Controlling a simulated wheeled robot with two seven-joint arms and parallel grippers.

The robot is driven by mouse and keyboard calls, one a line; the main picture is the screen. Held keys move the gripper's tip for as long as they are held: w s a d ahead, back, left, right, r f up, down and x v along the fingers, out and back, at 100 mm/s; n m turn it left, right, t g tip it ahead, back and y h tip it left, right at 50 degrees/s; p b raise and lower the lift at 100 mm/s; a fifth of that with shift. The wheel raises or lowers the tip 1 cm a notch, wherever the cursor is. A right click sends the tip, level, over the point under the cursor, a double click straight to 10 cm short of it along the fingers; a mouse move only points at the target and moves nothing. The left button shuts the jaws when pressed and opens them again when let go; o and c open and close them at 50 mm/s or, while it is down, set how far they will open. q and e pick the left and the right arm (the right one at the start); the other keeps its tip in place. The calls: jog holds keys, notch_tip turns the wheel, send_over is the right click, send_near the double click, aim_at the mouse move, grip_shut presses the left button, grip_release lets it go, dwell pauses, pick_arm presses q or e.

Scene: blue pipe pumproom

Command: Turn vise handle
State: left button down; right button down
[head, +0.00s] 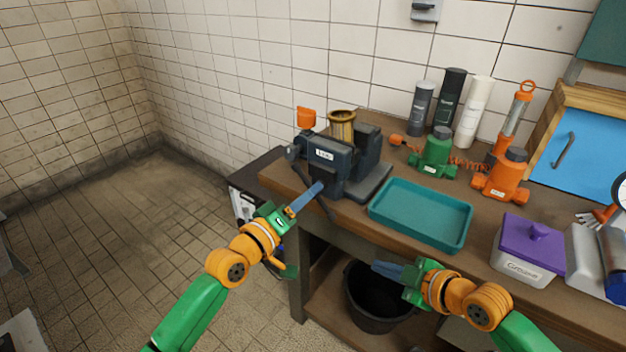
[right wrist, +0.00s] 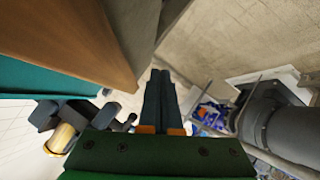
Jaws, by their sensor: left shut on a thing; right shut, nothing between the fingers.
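The dark blue-grey vise (head: 352,168) stands at the left end of the workbench, with a brass cylinder (head: 342,127) between its jaws. Its dark handle bar (head: 296,163) slants across the front, from upper left to lower right. My left gripper (head: 319,187) is shut on the handle; its fingertips partly hide the bar. My right gripper (head: 376,266) is shut and empty, in front of the bench edge, below the teal tray. In the right wrist view its fingers (right wrist: 160,75) lie together, and the vise (right wrist: 45,115) shows at the left, partly hidden.
The teal tray (head: 420,238) lies right of the vise. The purple-lidded grease box (head: 528,252), green bottle (head: 437,155) and orange bottle (head: 502,180) stand further right. A black bucket (head: 362,310) sits under the bench. The tiled floor at left is clear.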

jog(key=a+r+t+y, duration=0.1)
jog(key=a+r+y, duration=0.1)
jog(key=a+r, duration=0.35)
jog(key=m+t+y, duration=0.2)
jog(key=m+y, duration=0.2)
send_near(297, 171)
jog(key=s+d+r, duration=0.3)
jog(key=s+d, duration=0.2)
jog(key=x, duration=0.4)
jog(key=f+x, duration=0.1)
jog(key=x, duration=0.3)
jog(key=f+x, duration=0.1)
jog(key=x, duration=0.3)
pick_arm(q)
jog(key=shift+r, duration=0.25)
pick_arm(e)
jog(key=shift+w+a+f, duration=0.15)
jog(key=shift+w+f, duration=0.05)
jog(key=shift+f, duration=0.2)
